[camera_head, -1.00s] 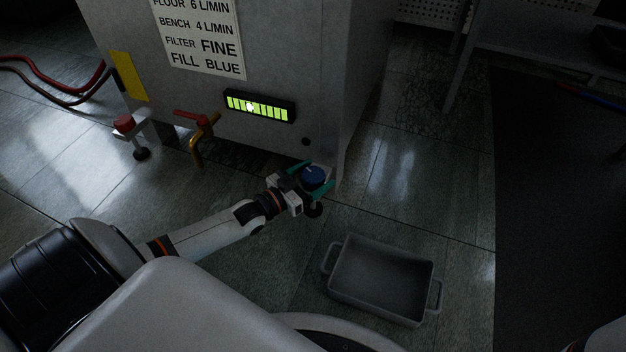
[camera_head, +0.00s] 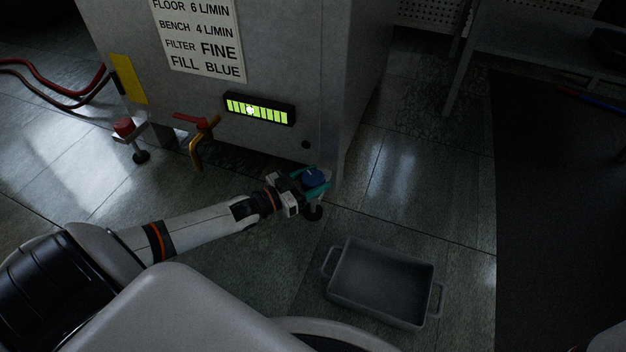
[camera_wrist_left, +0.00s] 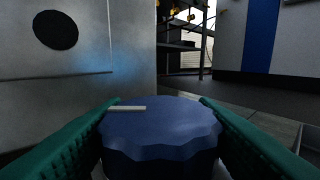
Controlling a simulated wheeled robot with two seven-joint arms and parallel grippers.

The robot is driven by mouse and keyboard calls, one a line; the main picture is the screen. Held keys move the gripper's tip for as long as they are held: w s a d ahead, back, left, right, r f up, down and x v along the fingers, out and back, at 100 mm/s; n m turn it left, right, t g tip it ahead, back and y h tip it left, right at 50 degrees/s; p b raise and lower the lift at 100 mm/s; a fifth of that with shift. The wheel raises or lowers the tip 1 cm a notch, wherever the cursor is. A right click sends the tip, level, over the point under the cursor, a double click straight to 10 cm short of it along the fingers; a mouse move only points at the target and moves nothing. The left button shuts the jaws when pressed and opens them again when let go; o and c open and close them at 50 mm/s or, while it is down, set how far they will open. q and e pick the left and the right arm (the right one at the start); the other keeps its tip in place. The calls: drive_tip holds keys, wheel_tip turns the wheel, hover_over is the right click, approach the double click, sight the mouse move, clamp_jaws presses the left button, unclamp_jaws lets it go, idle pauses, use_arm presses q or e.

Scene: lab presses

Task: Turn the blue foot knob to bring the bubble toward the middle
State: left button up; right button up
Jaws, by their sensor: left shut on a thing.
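The blue foot knob (camera_head: 314,178) is at the lower right corner of the grey cabinet. In the left wrist view the knob (camera_wrist_left: 160,132) shows a scalloped rim and a pale line on its top left. My left gripper (camera_head: 311,181) has its green fingers on both sides of the knob and is shut on it. The bubble level (camera_head: 260,109) is a lit green bar with dark marks on the cabinet front. Its white bubble (camera_head: 250,111) sits left of the bar's middle. My right gripper is not in view.
A grey tray (camera_head: 382,284) lies on the floor right of the knob. A red foot knob (camera_head: 124,126) and a red-handled tap (camera_head: 197,122) are at the cabinet's left. A dark mat (camera_head: 560,200) covers the floor at right.

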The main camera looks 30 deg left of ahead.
use_arm(q)
drive_tip(key=m+g+h, duration=0.2)
drive_tip(key=h, duration=0.1)
drive_tip(key=m+g+h, duration=0.3)
drive_tip(key=shift+w+a+h, duration=0.1)
drive_tip(key=shift+h, duration=0.2)
drive_tip(key=shift+m+g+h+b, duration=0.2)
drive_tip(key=shift+m+g+h, duration=0.65)
drive_tip(key=shift+m+g, duration=0.6)
drive_tip(key=shift+m+g+h+b, duration=0.2)
drive_tip(key=shift+m+g+h, duration=0.75)
drive_tip(key=shift+g, duration=0.8)
drive_tip(key=shift+g, duration=0.3)
drive_tip(key=shift+m, duration=0.3)
drive_tip(key=o, duration=1)
